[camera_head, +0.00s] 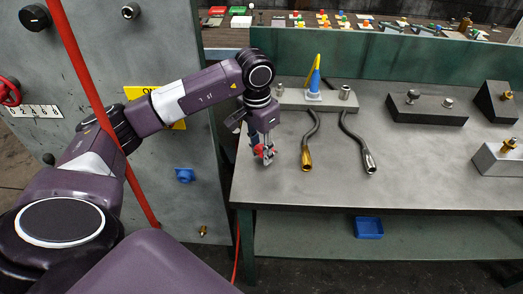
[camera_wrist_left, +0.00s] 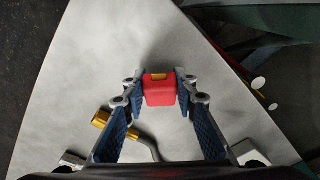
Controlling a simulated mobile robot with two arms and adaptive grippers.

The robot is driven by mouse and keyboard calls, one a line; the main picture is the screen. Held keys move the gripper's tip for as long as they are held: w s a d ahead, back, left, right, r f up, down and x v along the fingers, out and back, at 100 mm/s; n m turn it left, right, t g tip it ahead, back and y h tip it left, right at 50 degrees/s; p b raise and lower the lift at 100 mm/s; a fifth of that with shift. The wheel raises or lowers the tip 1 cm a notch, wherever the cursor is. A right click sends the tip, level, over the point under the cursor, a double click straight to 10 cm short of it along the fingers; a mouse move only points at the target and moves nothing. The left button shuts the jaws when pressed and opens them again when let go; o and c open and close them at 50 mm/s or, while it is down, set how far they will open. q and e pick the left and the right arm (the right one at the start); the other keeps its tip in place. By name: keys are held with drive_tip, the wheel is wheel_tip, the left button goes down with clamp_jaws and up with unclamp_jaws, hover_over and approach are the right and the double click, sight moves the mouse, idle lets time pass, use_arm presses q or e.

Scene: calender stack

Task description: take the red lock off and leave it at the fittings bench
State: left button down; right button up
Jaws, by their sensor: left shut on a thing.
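My left gripper (camera_head: 264,152) hangs over the left end of the fittings bench (camera_head: 420,180), pointing down. It is shut on the red lock (camera_wrist_left: 159,91), a small red block with a brass-coloured patch on top. In the head view the lock (camera_head: 259,149) is a small red spot, partly hidden by the fingers. In the left wrist view the gripper (camera_wrist_left: 160,90) has one finger on each side of the lock, with the grey benchtop behind it. I cannot tell whether the lock touches the benchtop. My right gripper is not in view.
Dark fitting blocks (camera_head: 427,108) sit further right. A blue tray (camera_head: 369,227) is on the lower shelf. The benchtop's front middle is clear.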

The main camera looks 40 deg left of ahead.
use_arm(q)
drive_tip(key=shift+f, duration=0.25)
drive_tip(key=c, duration=1.2)
unclamp_jaws()
drive_tip(key=shift+o, duration=0.2)
drive_tip(key=shift+s+a+r+p, duration=0.1)
drive_tip(key=shift+r+p, duration=0.8)
drive_tip(key=shift+r, duration=0.85)
drive_tip(key=shift+s+r+p, duration=0.1)
drive_tip(key=shift+r+p, duration=0.8)
drive_tip(key=shift+r, duration=0.85)
drive_tip(key=shift+s+f, duration=0.1)
